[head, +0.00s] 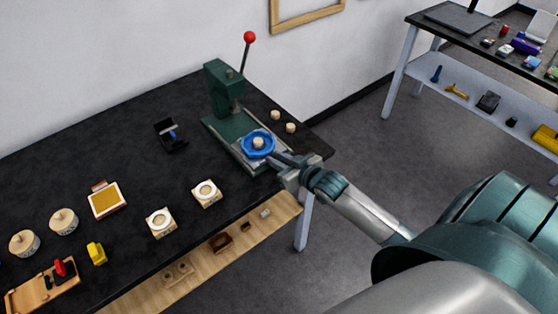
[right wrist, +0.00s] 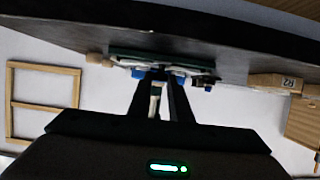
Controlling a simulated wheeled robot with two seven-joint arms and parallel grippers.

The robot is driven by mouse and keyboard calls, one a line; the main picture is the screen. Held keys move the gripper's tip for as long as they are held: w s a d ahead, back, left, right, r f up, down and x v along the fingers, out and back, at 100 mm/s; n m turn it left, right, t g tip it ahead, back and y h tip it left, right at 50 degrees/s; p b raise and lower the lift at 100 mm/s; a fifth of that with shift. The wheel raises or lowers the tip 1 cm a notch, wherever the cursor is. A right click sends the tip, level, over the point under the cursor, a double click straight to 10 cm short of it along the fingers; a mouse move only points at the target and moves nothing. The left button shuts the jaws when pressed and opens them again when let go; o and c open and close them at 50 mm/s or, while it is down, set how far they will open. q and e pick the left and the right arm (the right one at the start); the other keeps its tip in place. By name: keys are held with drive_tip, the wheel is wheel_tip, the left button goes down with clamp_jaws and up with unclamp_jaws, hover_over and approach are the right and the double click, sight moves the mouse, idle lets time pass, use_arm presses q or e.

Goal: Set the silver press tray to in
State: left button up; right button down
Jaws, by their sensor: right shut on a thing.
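The green press (head: 224,90) stands at the back right of the black table, with a lever topped by a red ball (head: 249,37). The silver press tray (head: 243,158) sits on its base and sticks out toward the front, clear of the press head. A blue round holder (head: 258,144) with a pale wooden disc in it is on the tray. My right gripper (head: 281,158) is shut at the tray's front end, its fingers hiding the part gripped. In the right wrist view the fingers (right wrist: 160,85) reach toward the blue holder (right wrist: 150,73). My left gripper is not in view.
Two small wooden discs (head: 283,121) lie right of the press. A black box (head: 170,134) and square pale blocks (head: 207,193) are to the left. A lower wooden shelf (head: 200,260) runs under the table's front edge. Another table (head: 460,30) stands at the far right.

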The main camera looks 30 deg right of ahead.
sight(250, 134)
drive_tip(key=w, duration=0.4)
drive_tip(key=w+b, duration=0.1)
drive_tip(key=w, duration=0.4)
drive_tip(key=w+a+b, duration=0.1)
drive_tip(key=w, duration=0.3)
drive_tip(key=shift+w, duration=0.15)
drive_tip(key=shift+r, duration=0.1)
drive_tip(key=c, duration=2)
unclamp_jaws()
drive_tip(key=o, duration=0.3)
drive_tip(key=shift+w+a, duration=0.1)
drive_tip(key=shift+w, duration=0.05)
drive_tip(key=shift+o, duration=0.2)
drive_tip(key=shift+s, duration=0.2)
drive_tip(key=shift+s+r, duration=0.1)
drive_tip(key=shift+s, duration=0.4)
drive_tip(key=b+v, duration=0.3)
drive_tip(key=v, duration=1.3)
drive_tip(key=shift+b, duration=0.3)
